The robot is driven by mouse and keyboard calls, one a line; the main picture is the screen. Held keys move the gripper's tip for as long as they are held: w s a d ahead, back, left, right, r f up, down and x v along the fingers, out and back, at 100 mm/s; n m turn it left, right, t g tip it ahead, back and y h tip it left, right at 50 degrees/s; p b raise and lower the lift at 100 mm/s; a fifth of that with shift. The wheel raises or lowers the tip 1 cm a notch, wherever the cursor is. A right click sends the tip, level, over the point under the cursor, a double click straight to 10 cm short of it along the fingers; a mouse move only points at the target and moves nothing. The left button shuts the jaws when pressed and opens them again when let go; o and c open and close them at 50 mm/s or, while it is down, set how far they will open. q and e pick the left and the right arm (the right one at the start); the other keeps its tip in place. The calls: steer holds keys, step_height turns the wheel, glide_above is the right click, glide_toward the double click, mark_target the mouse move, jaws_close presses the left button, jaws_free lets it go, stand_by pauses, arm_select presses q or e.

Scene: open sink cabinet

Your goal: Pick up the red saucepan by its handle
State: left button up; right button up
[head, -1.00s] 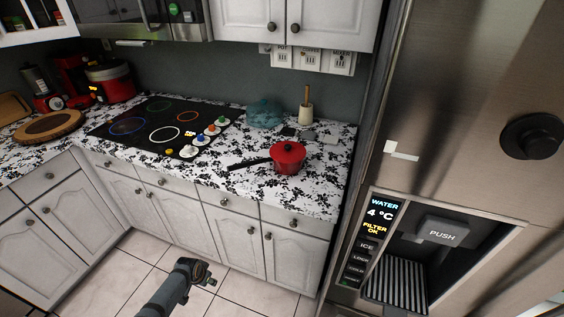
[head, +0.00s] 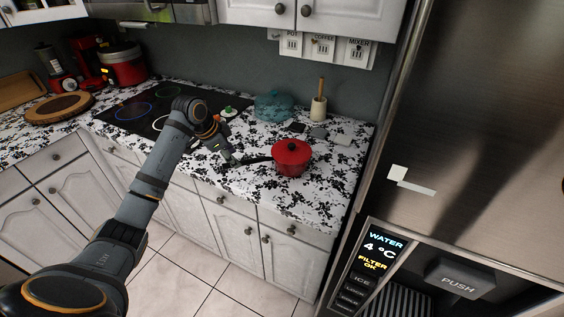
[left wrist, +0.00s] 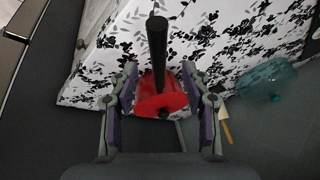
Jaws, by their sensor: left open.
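The red saucepan (head: 292,158) sits lidded on the black-and-white patterned counter, near its front edge. Its black handle (head: 257,160) points left toward my left gripper. My left gripper (head: 234,160) is open and close to the handle's end. In the left wrist view the handle (left wrist: 157,50) runs between the two spread fingers (left wrist: 163,85), with the red saucepan (left wrist: 160,102) beyond it. Whether the fingers touch the handle cannot be told. My right gripper is not in view.
A teal pot (head: 273,106) and a utensil holder (head: 318,109) stand behind the saucepan. The black cooktop (head: 135,112) lies to the left. The steel fridge (head: 470,130) rises at the right. Counter to the right of the saucepan is mostly clear.

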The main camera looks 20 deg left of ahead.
mark_target(241, 161)
arm_select(q)
steer(key=x, duration=0.1)
steer(key=p+x, duration=0.1)
steer(key=x, duration=0.1)
steer(key=shift+w+d+p, duration=0.15)
steer(key=shift+d+p, duration=0.15)
steer(key=shift+x, duration=1.2)
steer(key=shift+w+f, duration=0.1)
steer(key=shift+f, duration=0.1)
steer(key=shift+c, duration=0.2)
steer(key=c, duration=0.9)
jaws_close()
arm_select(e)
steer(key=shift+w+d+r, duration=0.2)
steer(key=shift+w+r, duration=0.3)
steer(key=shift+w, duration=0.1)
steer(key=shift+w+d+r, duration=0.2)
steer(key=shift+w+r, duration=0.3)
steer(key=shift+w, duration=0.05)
arm_select(q)
steer(key=shift+r, duration=0.1)
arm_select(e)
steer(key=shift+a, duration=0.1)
